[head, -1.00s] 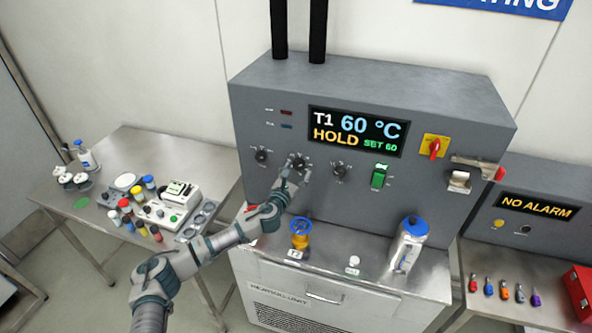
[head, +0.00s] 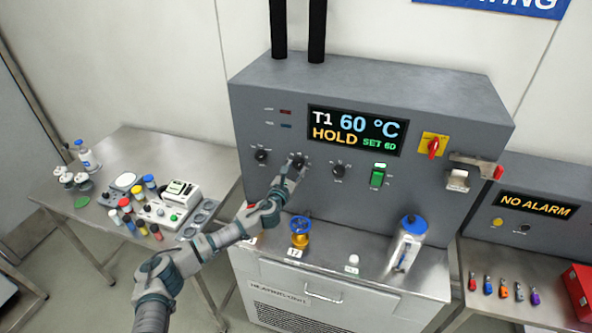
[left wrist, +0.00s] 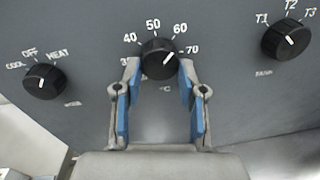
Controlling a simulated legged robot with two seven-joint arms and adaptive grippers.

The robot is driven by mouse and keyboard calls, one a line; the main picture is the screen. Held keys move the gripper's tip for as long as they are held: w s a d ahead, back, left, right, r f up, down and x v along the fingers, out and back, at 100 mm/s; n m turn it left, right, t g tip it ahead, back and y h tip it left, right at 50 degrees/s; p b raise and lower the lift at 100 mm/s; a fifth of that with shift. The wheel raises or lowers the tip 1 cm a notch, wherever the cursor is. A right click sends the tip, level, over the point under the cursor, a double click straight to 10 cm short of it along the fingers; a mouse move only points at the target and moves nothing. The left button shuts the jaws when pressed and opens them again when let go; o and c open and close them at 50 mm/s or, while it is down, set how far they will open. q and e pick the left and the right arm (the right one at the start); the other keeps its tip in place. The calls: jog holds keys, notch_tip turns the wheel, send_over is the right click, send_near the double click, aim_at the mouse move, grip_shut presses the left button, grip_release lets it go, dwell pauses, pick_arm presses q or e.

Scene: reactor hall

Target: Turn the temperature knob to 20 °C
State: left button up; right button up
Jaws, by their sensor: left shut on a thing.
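The temperature knob (head: 299,160) is a black dial on the grey control panel, the middle of three in a row. In the left wrist view the knob (left wrist: 157,57) has a scale with 40, 50, 60 and 70 showing; lower marks are partly hidden by a finger. Its white pointer line aims up and right, towards the 60 to 70 side. My left gripper (head: 289,172) is shut on the knob, with its blue-padded fingers (left wrist: 158,72) at either side. The display (head: 356,131) reads T1 60 °C, HOLD, SET 60. My right gripper is not in view.
A cool/off/heat knob (left wrist: 44,81) and a T1/T2/T3 knob (left wrist: 286,40) flank the held knob.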

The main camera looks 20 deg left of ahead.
pick_arm(q)
jog(key=shift+w+a+r, duration=0.15)
jog(key=shift+a+r, duration=0.1)
jog(key=shift+r, duration=0.15)
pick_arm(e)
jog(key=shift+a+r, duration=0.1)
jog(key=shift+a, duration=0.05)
pick_arm(q)
jog(key=shift+d+r, duration=0.1)
jog(key=shift+d, duration=0.1)
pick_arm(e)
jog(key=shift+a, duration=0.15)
pick_arm(q)
jog(key=shift+n, duration=0.3)
